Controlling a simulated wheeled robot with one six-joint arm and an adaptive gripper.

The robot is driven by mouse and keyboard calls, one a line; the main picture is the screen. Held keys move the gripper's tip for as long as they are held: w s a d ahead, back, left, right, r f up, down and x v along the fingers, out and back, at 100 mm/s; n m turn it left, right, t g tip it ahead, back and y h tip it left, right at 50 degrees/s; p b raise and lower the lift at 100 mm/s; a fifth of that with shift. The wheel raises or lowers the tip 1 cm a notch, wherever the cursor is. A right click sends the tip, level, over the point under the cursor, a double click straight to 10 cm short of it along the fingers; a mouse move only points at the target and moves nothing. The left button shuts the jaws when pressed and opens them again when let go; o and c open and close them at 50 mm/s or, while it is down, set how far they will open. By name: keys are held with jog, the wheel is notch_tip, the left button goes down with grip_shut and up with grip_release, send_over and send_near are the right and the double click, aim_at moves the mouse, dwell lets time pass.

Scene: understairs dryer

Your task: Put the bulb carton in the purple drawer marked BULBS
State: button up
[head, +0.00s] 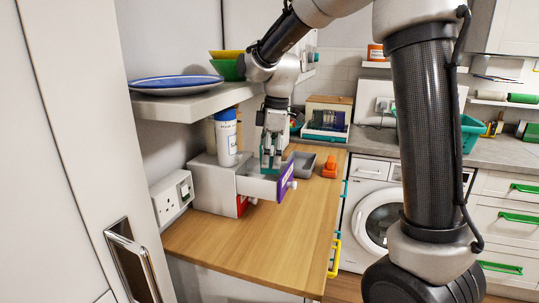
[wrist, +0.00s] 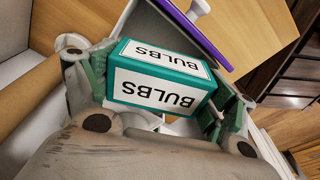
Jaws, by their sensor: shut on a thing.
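The bulb carton (wrist: 158,84) is teal and white with BULBS lettering, and it fills the middle of the wrist view. My gripper (wrist: 155,95) is shut on it, with a green finger pad on each side. In the head view my gripper (head: 271,160) points down over the open purple-fronted drawer (head: 287,180). The drawer's purple front edge and pale knob also show in the wrist view (wrist: 205,35). The carton is at the drawer's opening; I cannot tell whether it touches the drawer floor. The marking on the drawer front is not readable.
A shelf (head: 190,103) with plates and bowls overhangs on the left. A grey tray (head: 303,163) and an orange object (head: 329,168) lie behind. The wooden counter's front (head: 250,250) is clear.

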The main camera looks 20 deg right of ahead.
aim_at(274, 151)
jog(key=shift+f, duration=0.45)
jog(key=o, duration=1)
notch_tip(274, 151, up, 13)
jog(key=d, duration=0.1)
jog(key=s+d+m+t, duration=0.2)
jog(key=s+d+m, duration=0.65)
jog(key=s, duration=0.55)
jog(key=s+d+f+m, duration=0.1)
jog(key=s+f+m, duration=0.1)
jog(key=s, duration=0.2)
jog(key=s+d+f+m+t+h, duration=0.1)
jog(key=s+d+f+m, duration=0.1)
jog(key=s+f, duration=0.1)
jog(key=s+d+f+m+t, duration=0.1)
jog(key=s+d+f+m, duration=0.1)
jog(key=s, duration=0.3)
jog(key=shift+s+d+f+m, duration=0.15)
jog(key=shift+s+d+m, duration=0.1)
jog(key=shift+m, duration=0.1)
